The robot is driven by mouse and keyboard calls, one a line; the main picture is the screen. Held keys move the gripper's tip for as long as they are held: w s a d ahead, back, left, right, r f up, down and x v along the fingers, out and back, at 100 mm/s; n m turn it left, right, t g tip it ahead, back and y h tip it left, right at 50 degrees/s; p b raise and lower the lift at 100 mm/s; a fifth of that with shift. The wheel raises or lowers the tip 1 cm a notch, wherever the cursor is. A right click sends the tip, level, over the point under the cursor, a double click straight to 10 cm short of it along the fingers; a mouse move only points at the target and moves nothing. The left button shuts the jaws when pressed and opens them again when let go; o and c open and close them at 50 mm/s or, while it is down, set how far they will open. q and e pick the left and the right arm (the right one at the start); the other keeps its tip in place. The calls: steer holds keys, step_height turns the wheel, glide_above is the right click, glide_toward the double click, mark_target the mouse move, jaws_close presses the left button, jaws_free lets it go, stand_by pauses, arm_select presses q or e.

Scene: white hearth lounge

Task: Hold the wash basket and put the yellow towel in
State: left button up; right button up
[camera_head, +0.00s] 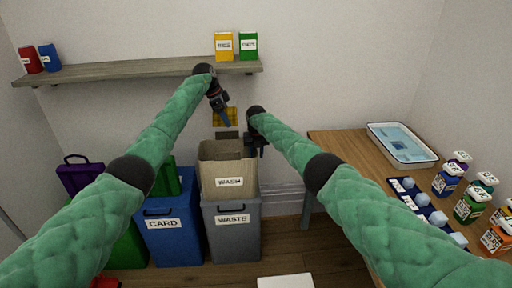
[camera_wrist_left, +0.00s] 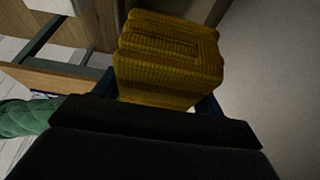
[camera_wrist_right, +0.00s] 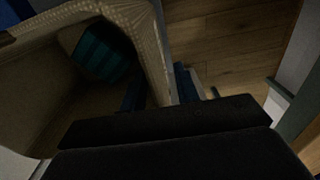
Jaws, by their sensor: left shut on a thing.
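The yellow towel (camera_head: 231,117) is a folded, ribbed block held in my left gripper (camera_head: 225,119), above and behind the wash basket. It fills the gap between the left fingers in the left wrist view (camera_wrist_left: 168,58). The beige wash basket (camera_head: 228,182), labelled WASH, appears upright and open-topped above the grey WASTE bin (camera_head: 232,232). My right gripper (camera_head: 256,148) is at the basket's right rim. In the right wrist view the rim (camera_wrist_right: 150,35) runs between its fingers; whether they press on it is unclear. A teal striped cloth (camera_wrist_right: 100,52) lies inside the basket.
A blue CARD bin (camera_head: 170,228) stands left of the WASTE bin. A wall shelf (camera_head: 140,69) with small boxes hangs above. On the right, a wooden table (camera_head: 350,150) holds a white tray (camera_head: 402,160) and several labelled bottles. A purple container (camera_head: 80,178) is far left.

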steer(key=shift+f, duration=0.75)
jaws_close()
arm_select(q)
steer(key=shift+f, duration=0.1)
step_height(320, 180, down, 13)
stand_by(1.6)
steer(key=o, duration=1.1)
